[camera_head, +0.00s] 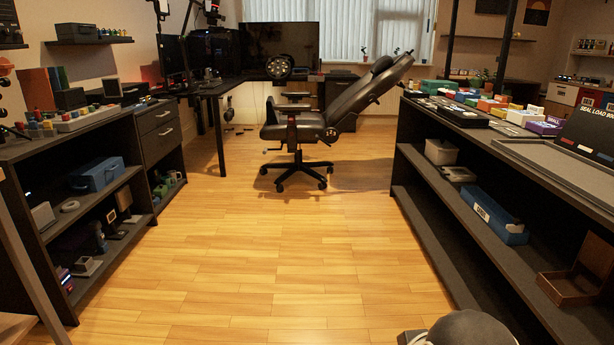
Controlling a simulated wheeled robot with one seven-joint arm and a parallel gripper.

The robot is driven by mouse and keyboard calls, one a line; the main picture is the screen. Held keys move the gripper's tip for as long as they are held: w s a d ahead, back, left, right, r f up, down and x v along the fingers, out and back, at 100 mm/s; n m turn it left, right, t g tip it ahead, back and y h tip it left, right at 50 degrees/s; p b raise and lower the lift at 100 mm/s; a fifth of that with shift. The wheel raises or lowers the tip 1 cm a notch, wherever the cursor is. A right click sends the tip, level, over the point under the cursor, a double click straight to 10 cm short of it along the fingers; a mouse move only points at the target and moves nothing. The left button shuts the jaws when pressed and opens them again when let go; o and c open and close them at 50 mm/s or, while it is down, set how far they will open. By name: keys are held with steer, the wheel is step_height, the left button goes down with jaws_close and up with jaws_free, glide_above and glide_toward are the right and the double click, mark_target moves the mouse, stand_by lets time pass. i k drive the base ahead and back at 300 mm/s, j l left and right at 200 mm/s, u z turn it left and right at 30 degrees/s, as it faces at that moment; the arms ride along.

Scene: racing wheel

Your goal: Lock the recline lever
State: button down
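A dark reclining chair (300,130) stands on the wood floor at the far middle, seen from its side. Its backrest (370,90) leans far back to the right, with a headrest at the top. A small round fitting (331,133) shows at the joint of seat and backrest. A thin lever-like part (272,149) sticks out to the left under the seat. I cannot tell which part is the recline lever or how it is set. My gripper is not in view.
A left shelf unit (128,207) and a right shelf unit (433,210), both loaded with boxes and small items, flank a clear wood floor (240,240). A desk (228,86) with monitors and a racing wheel (279,67) stands behind the chair. A grey rounded part shows at bottom right.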

mark_target(317, 138)
steer(key=i+l, duration=0.1)
steer(key=i, duration=1)
steer(key=i+l, duration=0.1)
steer(key=i, duration=1)
steer(key=i+l+u, duration=0.15)
steer(key=i+u, duration=0.25)
steer(key=i+l+u, duration=1.15)
steer(key=i+l, duration=0.1)
steer(key=l, duration=0.95)
steer(key=i+l, duration=0.15)
steer(key=l, duration=0.35)
